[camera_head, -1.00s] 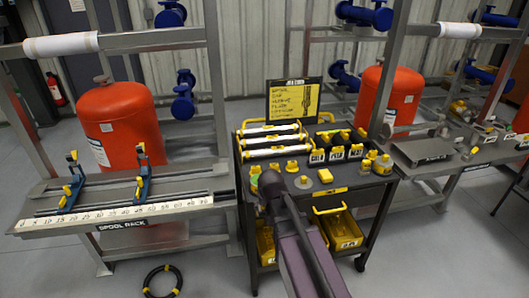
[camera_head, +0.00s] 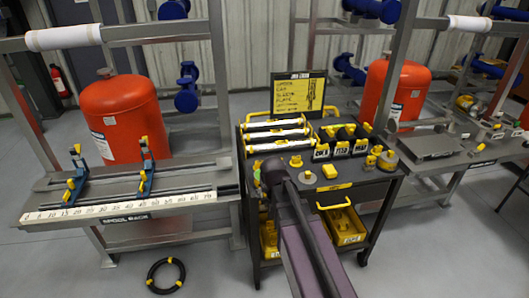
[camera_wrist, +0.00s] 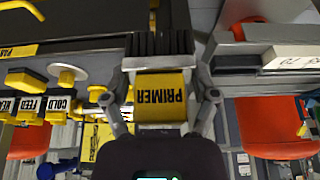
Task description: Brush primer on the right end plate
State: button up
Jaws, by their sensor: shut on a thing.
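My gripper (camera_wrist: 162,98) is shut on a yellow block labelled PRIMER (camera_wrist: 160,85), with a dark ridged part (camera_wrist: 160,43) at its far end, seen in the wrist view. The label reads upside down. One grey finger lies on each side of the block. In the head view my arm reaches over the front left of the black tool cart (camera_head: 350,190), and hides most of the gripper and the held thing. I cannot make out which thing is the right end plate.
The cart carries white rolls, labelled bins and small yellow-topped items. A spool rack (camera_head: 128,208) with blue clamps stands left; a grey bench (camera_head: 440,165) stands right. Red tanks (camera_head: 130,117) (camera_head: 397,90) stand behind. A black ring (camera_head: 166,275) lies on the floor, otherwise bare in front.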

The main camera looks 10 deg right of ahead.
jog(key=w+r+p, duration=0.3)
jog(key=w, duration=0.4)
jog(key=w+d+r+p, duration=0.1)
jog(key=w+r+p, duration=0.2)
jog(key=w, duration=0.4)
jog(key=shift+w+d+r, duration=0.2)
jog(key=shift+w+r, duration=0.15)
jog(key=shift+r, duration=0.1)
jog(key=shift+f, duration=0.1)
jog(key=shift+f+b, duration=2.8)
jog(key=shift+f, duration=0.15)
jog(key=shift+f+b, duration=0.5)
jog(key=shift+r, duration=0.1)
dwell(0.4)
notch_tip(320, 180, up, 7)
jog(key=p, duration=0.7)
dwell(0.3)
dwell(0.8)
